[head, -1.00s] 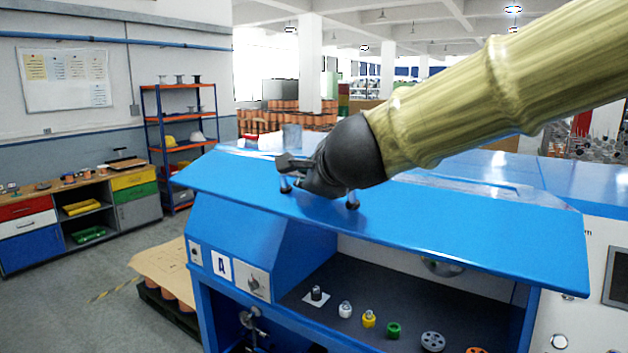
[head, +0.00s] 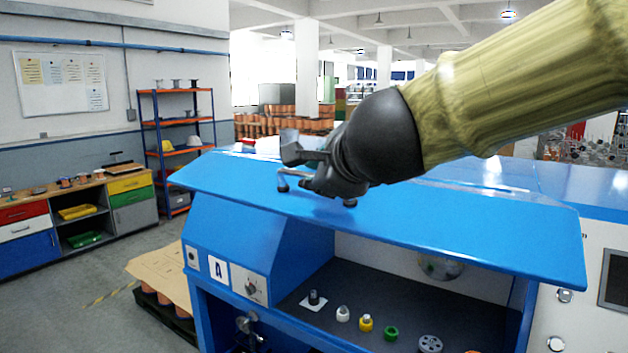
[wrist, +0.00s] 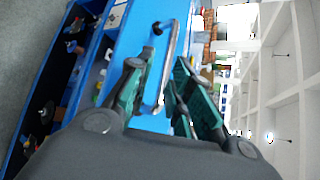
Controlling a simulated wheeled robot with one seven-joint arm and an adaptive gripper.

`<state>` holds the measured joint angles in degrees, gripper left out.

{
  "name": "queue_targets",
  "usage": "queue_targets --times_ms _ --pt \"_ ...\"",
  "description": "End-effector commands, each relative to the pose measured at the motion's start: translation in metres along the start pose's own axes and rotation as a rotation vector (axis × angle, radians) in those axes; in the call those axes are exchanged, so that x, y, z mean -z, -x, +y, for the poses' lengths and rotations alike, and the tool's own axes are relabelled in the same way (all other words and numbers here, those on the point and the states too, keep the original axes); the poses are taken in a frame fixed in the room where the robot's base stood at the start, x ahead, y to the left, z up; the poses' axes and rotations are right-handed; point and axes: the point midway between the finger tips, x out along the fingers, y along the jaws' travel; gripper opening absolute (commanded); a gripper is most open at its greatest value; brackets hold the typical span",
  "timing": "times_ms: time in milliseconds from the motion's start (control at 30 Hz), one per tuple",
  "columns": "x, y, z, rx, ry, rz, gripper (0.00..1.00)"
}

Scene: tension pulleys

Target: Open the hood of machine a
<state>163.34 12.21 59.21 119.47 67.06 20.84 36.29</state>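Machine a (head: 225,235), a blue cabinet with an "A" label, stands in front of me. Its blue hood (head: 450,220) slopes over the top, and the lit interior with pulleys shows below its front edge. My gripper (head: 305,168) is over the hood at its metal handle (head: 283,181), hiding the middle of the handle in the head view. In the wrist view the silver handle (wrist: 172,42) runs between the two green-padded fingers of my gripper (wrist: 165,95). The fingers are apart; I cannot tell whether they touch the handle.
Small pulleys (head: 366,322) in several colours stand on the machine's dark inner floor. A pallet with a cardboard sheet (head: 160,270) is at the left. A drawer bench (head: 75,215) and a shelf rack (head: 180,150) stand behind. A control panel (head: 590,260) is at the right.

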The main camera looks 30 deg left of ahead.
Motion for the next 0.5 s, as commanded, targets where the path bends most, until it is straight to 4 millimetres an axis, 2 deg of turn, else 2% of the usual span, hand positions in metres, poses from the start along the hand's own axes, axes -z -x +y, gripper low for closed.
queue_targets --times_ms 200,500 --pt "0.000 0.028 -0.001 0.001 0.001 0.000 0.21" --pt "0.000 0.043 0.000 0.000 0.000 0.000 0.21"
